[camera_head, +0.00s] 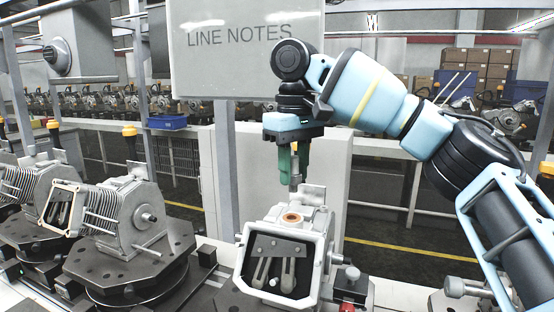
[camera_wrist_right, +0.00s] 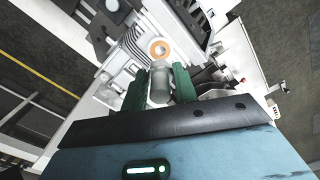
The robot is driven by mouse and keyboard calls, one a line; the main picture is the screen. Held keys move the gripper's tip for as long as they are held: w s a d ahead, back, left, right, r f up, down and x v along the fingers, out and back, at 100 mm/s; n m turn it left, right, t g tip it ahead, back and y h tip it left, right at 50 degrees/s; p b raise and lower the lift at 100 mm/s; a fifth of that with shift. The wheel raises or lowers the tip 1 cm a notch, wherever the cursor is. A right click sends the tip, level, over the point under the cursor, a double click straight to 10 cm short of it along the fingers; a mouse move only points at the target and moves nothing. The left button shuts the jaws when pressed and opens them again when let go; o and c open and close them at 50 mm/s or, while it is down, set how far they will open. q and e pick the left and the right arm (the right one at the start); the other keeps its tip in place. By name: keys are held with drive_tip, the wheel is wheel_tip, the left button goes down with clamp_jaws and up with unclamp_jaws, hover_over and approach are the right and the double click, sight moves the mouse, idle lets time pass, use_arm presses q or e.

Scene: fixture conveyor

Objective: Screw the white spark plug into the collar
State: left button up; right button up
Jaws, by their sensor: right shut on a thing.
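My right gripper (camera_head: 294,172) points straight down with green fingers and is shut on the spark plug (camera_head: 295,181), which hangs upright between them. In the right wrist view the gripper (camera_wrist_right: 160,86) shows its two green fingers on either side of the pale spark plug (camera_wrist_right: 160,82). The collar (camera_head: 292,217) is an orange-copper ring on top of the middle engine block (camera_head: 287,245). The plug is above the collar and apart from it. In the right wrist view the collar (camera_wrist_right: 159,48) lies just beyond the plug's tip. My left gripper is not in view.
Another finned engine (camera_head: 125,215) sits on a dark round fixture at the left. A red part (camera_head: 347,307) stands at the block's lower right. A white sign (camera_head: 245,48) hangs behind. A blue bin (camera_head: 167,122) is on the far bench.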

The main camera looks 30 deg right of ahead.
sight(293, 191)
drive_tip(key=shift+w, duration=0.5)
drive_tip(key=shift+s+r, duration=0.1)
drive_tip(key=shift+s, duration=0.4)
drive_tip(key=shift+w+f, duration=0.2)
drive_tip(key=shift+f, duration=0.35)
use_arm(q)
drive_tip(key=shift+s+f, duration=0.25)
use_arm(e)
drive_tip(key=shift+f, duration=2.2)
drive_tip(key=shift+f, duration=1.05)
drive_tip(key=m, duration=0.4)
drive_tip(key=shift+m, duration=0.4)
drive_tip(key=m, duration=0.5)
